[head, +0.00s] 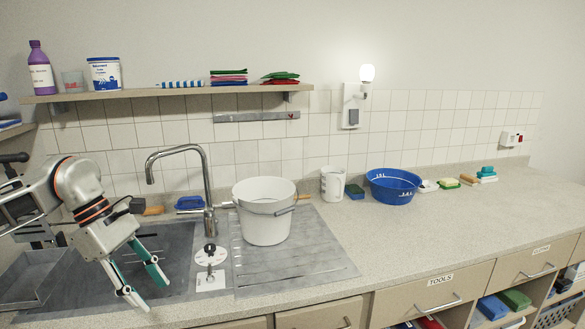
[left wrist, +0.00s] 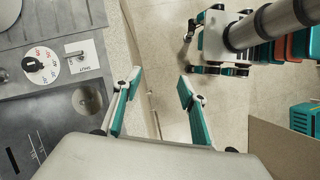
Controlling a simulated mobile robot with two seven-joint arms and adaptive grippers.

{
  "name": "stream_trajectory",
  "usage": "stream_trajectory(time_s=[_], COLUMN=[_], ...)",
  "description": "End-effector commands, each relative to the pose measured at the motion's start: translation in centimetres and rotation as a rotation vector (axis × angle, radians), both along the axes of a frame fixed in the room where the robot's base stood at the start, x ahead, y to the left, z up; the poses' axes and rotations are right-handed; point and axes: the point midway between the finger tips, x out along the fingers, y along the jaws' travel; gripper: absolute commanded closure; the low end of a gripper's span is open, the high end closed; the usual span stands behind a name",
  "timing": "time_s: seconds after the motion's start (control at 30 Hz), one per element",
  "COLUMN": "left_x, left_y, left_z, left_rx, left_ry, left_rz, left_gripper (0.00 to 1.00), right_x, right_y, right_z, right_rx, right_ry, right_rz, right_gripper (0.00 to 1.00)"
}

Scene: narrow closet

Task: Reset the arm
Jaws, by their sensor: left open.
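My left gripper (head: 150,285) is open and empty in the head view, pointing down over the front of the dark grey sink area at the left. In the left wrist view its two teal-padded fingers (left wrist: 158,90) are spread apart with nothing between them. Below them lie the counter's front edge and the floor. My left arm comes in from the left, bent, with its wrist above the sink. My right gripper does not show in the head view.
A curved tap (head: 208,185) stands just right of my left arm. A white bucket (head: 265,215) stands on the drainer (head: 325,265). A round dial (head: 210,254) is beside the sink. A blue basin (head: 393,187) sits further right. A shelf (head: 170,93) hangs above. Bare counter lies front right.

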Motion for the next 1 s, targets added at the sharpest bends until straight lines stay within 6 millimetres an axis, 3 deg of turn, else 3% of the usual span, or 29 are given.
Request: stream_trajectory(time_s=[0.1,0.37,0.5,0.6,0.8,1.0], left_x=[-0.8,-3.5,-5.5,-6.5,-6.8,-4.8], left_y=[-4.0,-14.0,-20.3,-24.0,-28.4,-28.6], left_z=[-1.9,-4.5,-4.7,-4.0,-2.4,-2.5], left_rx=[-0.092,-0.371,-0.591,-0.752,-1.054,-1.316], left_ry=[0.041,0.18,0.324,0.452,0.752,1.101], left_rz=[-0.005,0.049,0.142,0.238,0.493,0.826], left_gripper=[0.58,0.58,0.58,0.58,0.58,0.58], right_x=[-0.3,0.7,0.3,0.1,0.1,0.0], right_y=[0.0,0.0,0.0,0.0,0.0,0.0], right_z=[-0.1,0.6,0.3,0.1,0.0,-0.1], right_rx=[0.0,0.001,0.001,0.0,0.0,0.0], right_ry=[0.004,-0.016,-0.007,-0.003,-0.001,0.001], right_rz=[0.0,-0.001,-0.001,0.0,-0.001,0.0], right_gripper=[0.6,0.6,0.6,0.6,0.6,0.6])
